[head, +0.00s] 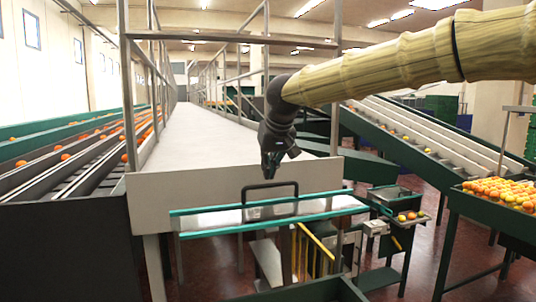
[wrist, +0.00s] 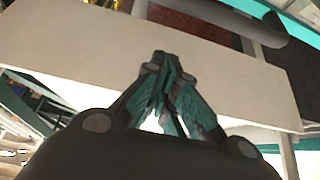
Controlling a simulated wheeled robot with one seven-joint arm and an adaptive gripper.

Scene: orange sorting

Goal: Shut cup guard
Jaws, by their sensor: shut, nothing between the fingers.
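A dark hoop-shaped handle (head: 270,184) stands upright at the teal-railed conveyor in front of the pale walkway panel; it seems to belong to the cup guard, though the guard itself is hard to make out. My gripper (head: 269,172) points down just above and behind the hoop's top bar in the head view, and I cannot tell whether they touch. In the wrist view my gripper's (wrist: 160,60) teal and dark fingers are together and empty over a pale panel. A dark curved bar (wrist: 230,18) at the upper right there looks like the handle, apart from the fingertips.
The pale panel (head: 160,210) ends the long walkway behind the hoop. Teal rails (head: 215,210) run across in front. A small tray with oranges (head: 411,217) is to the right, and a fruit-filled table (head: 470,198) stands farther right. Yellow bars (head: 317,242) are below.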

